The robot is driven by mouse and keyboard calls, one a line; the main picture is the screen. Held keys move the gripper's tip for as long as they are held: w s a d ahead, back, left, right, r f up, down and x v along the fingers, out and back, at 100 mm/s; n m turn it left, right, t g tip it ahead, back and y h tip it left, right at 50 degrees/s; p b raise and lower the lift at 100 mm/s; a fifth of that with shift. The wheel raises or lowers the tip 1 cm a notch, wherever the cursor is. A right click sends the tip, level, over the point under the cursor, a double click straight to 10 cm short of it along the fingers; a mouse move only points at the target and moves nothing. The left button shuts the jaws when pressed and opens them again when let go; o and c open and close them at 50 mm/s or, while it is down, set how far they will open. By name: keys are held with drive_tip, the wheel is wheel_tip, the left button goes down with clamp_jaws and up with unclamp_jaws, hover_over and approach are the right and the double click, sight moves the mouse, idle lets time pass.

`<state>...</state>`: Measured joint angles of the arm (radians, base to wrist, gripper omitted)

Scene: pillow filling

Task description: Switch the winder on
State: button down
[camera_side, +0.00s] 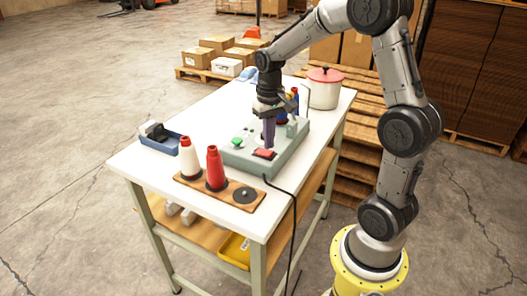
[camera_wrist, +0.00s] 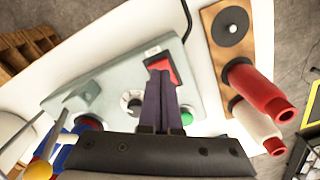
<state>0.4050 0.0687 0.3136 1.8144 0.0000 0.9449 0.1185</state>
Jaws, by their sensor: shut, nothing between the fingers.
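The winder (camera_side: 232,162) is a grey-green box on the white table, with a black cord running off its front. A red rocker switch (camera_side: 264,154) sits on its top near the front edge. A green button (camera_side: 237,142) is to the left of it. My gripper (camera_side: 268,145) is shut and empty, pointing down at the red switch. In the wrist view the dark fingertips (camera_wrist: 160,74) overlap part of the red switch (camera_wrist: 176,71), and I cannot tell whether they touch it. A dial (camera_wrist: 131,102) and the green button (camera_wrist: 186,118) show beside the fingers.
A blue tray (camera_side: 160,145) lies at the left. A white pot with a red lid (camera_side: 324,88) stands at the back right.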

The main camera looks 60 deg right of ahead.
sight(268, 153)
drive_tip(key=shift+f, duration=0.9)
idle(0.6)
drive_tip(key=shift+r, duration=3.55)
drive_tip(key=s+a+r+n+t, duration=0.3)
drive_tip(key=s+a+r, duration=0.3)
drive_tip(key=a+r, duration=0.25)
drive_tip(key=s+a+f+n+t, duration=0.2)
drive_tip(key=s+a+f+n, duration=0.1)
drive_tip(key=s, duration=0.7)
drive_tip(key=a+f, duration=0.1)
drive_tip(key=a, duration=0.1)
drive_tip(key=shift+s+a+f+t, duration=0.2)
drive_tip(key=shift+s+a+t, duration=0.1)
drive_tip(key=shift+s+a, duration=0.05)
